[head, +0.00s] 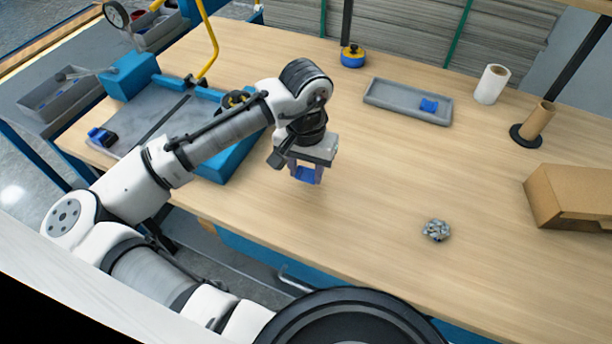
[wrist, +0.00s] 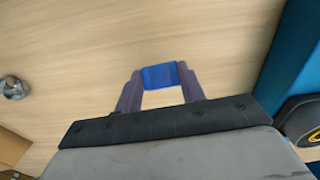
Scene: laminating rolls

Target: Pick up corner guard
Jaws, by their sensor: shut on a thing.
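A blue corner guard (head: 306,176) is held between the fingertips of my gripper (head: 305,170), above the wooden table. In the wrist view the blue corner guard (wrist: 160,76) sits between the two purple-grey fingers of my gripper (wrist: 160,80), which touch it on both sides. Bare wood shows around it. Another small blue piece (head: 429,105) lies in the grey tray (head: 385,100) towards the back of the table; it looks similar in colour.
A shiny metal lump (head: 436,230) lies to the right of my gripper. A cardboard box (head: 570,198), a brown roll on a black base (head: 537,119), a white roll (head: 491,84) and a blue-yellow tape roll (head: 353,56) stand further off. The blue machine (head: 228,160) is to the left. The table's middle is clear.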

